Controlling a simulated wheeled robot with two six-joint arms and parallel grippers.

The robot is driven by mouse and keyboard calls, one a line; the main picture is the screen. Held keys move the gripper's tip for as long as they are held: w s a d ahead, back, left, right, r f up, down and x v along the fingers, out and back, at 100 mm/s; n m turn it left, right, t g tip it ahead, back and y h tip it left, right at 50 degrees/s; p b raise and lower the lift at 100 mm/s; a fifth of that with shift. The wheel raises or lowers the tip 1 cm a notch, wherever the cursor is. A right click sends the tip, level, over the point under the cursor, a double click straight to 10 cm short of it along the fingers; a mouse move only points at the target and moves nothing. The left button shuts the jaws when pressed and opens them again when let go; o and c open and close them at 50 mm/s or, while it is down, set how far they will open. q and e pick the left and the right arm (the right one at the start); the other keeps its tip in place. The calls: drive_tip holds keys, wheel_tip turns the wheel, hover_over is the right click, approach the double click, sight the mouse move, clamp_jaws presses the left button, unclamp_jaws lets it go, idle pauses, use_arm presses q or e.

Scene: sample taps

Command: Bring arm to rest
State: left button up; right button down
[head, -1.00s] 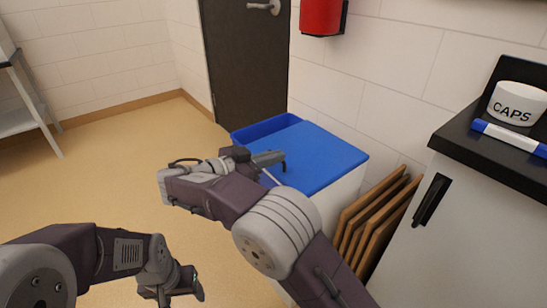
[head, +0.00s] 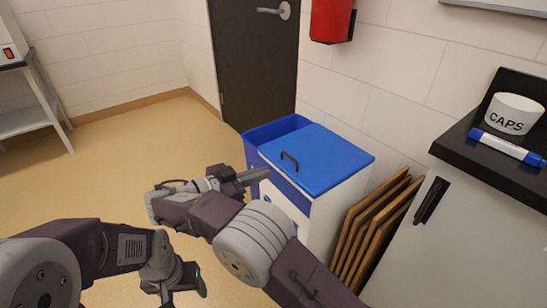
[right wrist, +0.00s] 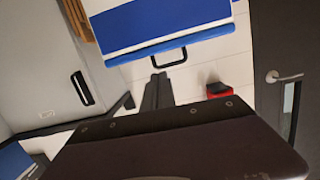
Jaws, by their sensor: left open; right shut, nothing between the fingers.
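My right gripper (head: 262,175) is shut and empty, in front of the white bin (head: 325,222) and below its blue lid (head: 325,160) in the head view. A gap shows between its fingertips and the black lid handle (head: 290,161). In the right wrist view, the closed fingers (right wrist: 158,88) point toward the handle (right wrist: 169,60), with nothing held. My left gripper (head: 185,288) is open and empty, low in the head view over the floor. My right forearm hides part of the bin's front.
A blue open-topped box (head: 268,134) stands left of the lid. Brown boards (head: 375,225) lean between the bin and a cabinet (head: 465,235). A CAPS tub (head: 513,113) and a blue marker (head: 507,147) sit on the black top. Floor (head: 110,175) at left is clear.

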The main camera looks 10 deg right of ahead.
drive_tip(key=shift+s+a+f, duration=0.2)
drive_tip(key=shift+a+f, duration=0.1)
